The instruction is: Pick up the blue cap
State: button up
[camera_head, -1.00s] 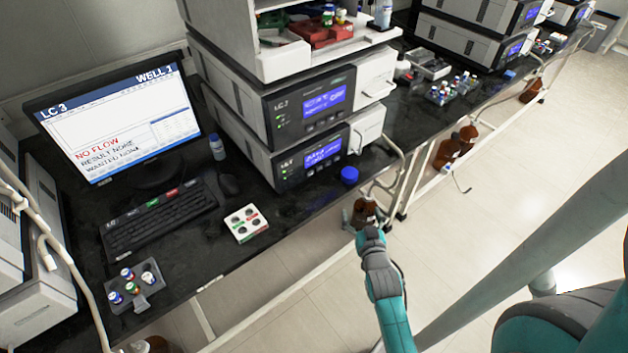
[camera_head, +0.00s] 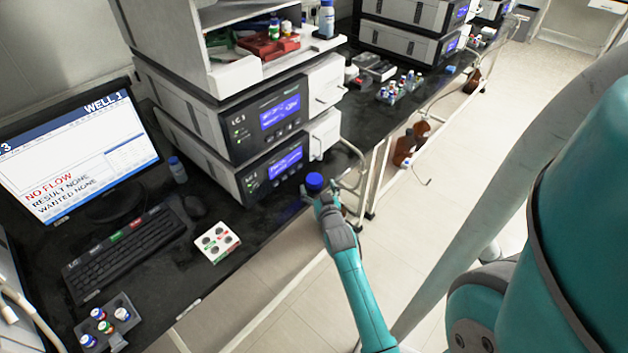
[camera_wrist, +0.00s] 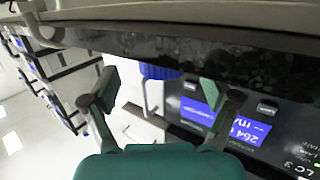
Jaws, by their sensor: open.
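The blue cap (camera_head: 315,182) sits at the front edge of the black bench, in front of the lower LC instrument. My gripper (camera_head: 323,198) is at the cap's near side in the head view and partly overlaps it. In the wrist view the blue cap (camera_wrist: 160,72) shows ahead between the two spread fingers of my gripper (camera_wrist: 158,86), with space on both sides. The fingers are open and hold nothing. I cannot tell how far the cap is from the fingertips.
The LC instrument stack (camera_head: 235,130) stands behind the cap. A white rail (camera_head: 355,170) rises just right of it. A white vial block (camera_head: 215,242), a keyboard (camera_head: 125,250) and a monitor (camera_head: 75,150) are to the left. Bare bench lies between block and cap.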

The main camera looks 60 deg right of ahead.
aim_at(317, 184)
jog(key=x, duration=0.4)
jog(key=shift+w+r, duration=0.1)
jog(key=shift+r, duration=0.15)
jog(key=shift+a, duration=0.1)
jog(key=c, duration=0.9)
jog(key=shift+r, duration=0.1)
